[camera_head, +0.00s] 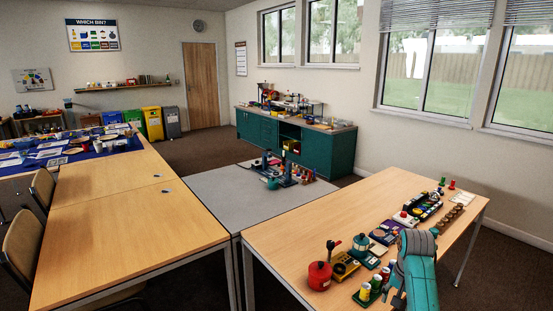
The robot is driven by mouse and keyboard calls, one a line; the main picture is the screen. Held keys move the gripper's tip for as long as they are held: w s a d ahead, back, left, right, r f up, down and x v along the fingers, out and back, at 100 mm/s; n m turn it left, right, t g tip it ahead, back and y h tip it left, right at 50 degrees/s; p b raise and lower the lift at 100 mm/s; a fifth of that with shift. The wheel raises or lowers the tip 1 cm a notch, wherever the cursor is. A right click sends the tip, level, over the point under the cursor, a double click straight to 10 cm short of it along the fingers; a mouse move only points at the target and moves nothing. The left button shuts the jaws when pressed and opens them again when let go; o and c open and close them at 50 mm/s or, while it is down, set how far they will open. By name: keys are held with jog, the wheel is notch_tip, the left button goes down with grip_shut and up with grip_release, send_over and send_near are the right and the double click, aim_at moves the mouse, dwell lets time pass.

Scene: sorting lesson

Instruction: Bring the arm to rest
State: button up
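My teal arm (421,275) rises at the lower right, in front of the right-hand wooden table (300,235). A grey rounded joint (417,242) is at its upper end. The arm covers part of the table's right side and some of the things there. I cannot make out my gripper or its fingers, so I cannot see whether it holds anything.
On the right-hand table stand a red pot (319,276), a teal canister (361,246), a yellow-black box (344,266) and several small items. A grey table (215,190) and a wooden table (130,235) are mostly bare. Coloured bins (152,122) stand at the back.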

jog(key=s+a+f+n+t, duration=0.1)
jog(key=s+a+f+t, duration=0.15)
jog(key=s+f, duration=0.45)
jog(key=s+a+f+n+t, duration=0.1)
jog(key=s+a+f, duration=0.2)
jog(key=f, duration=0.8)
jog(key=s+a+f+n+t, duration=0.1)
jog(key=s+a+f+t, duration=0.15)
jog(key=s, duration=0.55)
jog(key=s+a+f+t, duration=0.1)
jog(key=s+a+f, duration=0.25)
jog(key=s, duration=0.55)
jog(key=s+a+r+n+t, duration=0.15)
jog(key=s+r, duration=0.25)
jog(key=s, duration=0.5)
jog(key=s+a+r+n+t, duration=0.1)
jog(key=s+a+r+t, duration=0.15)
jog(key=s, duration=0.55)
jog(key=s+r+t, duration=0.1)
jog(key=s+r, duration=0.5)
jog(key=r, duration=0.3)
jog(key=s+r+n+t, duration=0.1)
jog(key=s+r, duration=0.5)
jog(key=r, duration=0.3)
jog(key=shift+a+r, duration=0.25)
jog(key=shift+a, duration=0.15)
